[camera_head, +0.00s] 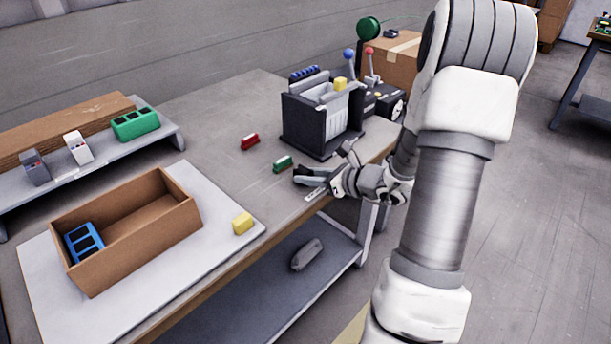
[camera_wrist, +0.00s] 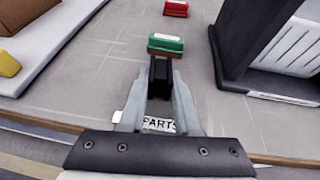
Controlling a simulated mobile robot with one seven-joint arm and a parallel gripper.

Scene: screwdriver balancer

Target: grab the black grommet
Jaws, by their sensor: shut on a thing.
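My gripper (camera_head: 303,177) is low over the front edge of the workbench, to the left of the dark rack. In the wrist view its two grey fingers (camera_wrist: 160,82) are closed in on a small black piece, which I take to be the black grommet (camera_wrist: 160,72). Most of its sides are hidden by the fingers. Its far end appears close to a green block (camera_wrist: 166,44); whether they touch I cannot tell. In the head view the black piece is mostly lost against the gripper.
A red block (camera_head: 250,142) and the green block (camera_head: 283,163) lie nearby. The dark rack (camera_head: 322,122) stands close on the right. A brown box (camera_head: 182,196) on a white board and a yellow block (camera_head: 242,223) are on the left. A PARTS label (camera_wrist: 158,124) lies near the bench edge.

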